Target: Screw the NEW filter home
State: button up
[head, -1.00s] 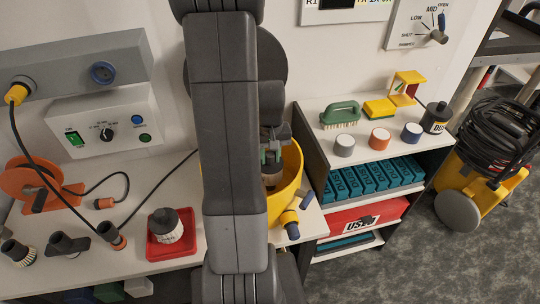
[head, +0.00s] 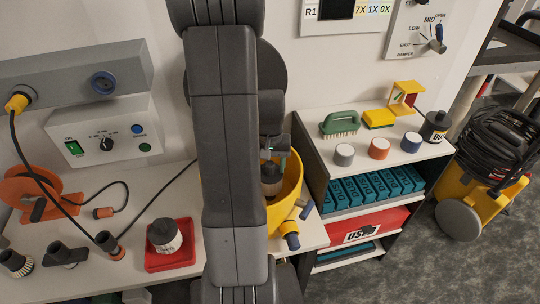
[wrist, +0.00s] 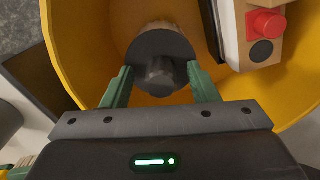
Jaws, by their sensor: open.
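My gripper (head: 275,158) is low inside the yellow drum (head: 296,175). The wrist view shows its two green fingers (wrist: 160,72) open on either side of the dark knob of a filter (wrist: 160,47). A gap at the fingertips cannot be made out clearly. That filter also shows in the head view (head: 271,180), dark on top with a paler body, partly behind my arm. Whether it is fully seated is hidden. Another filter (head: 164,236), black-capped with a pale body, stands upright in a red tray (head: 180,260). No marking shows which one is new.
A red button (wrist: 266,24) on a pale block is close to the right finger in the wrist view. The drum wall surrounds the gripper. A shelf unit (head: 372,212) stands to the right.

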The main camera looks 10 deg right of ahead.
notch_tip(320, 180, up, 14)
jog(key=shift+f, duration=0.15)
dwell(0.5)
notch_tip(320, 180, down, 14)
jog(key=shift+r, duration=0.2)
jog(key=shift+f, duration=0.2)
jog(key=shift+n, duration=1.4)
jog(key=shift+m, duration=0.3)
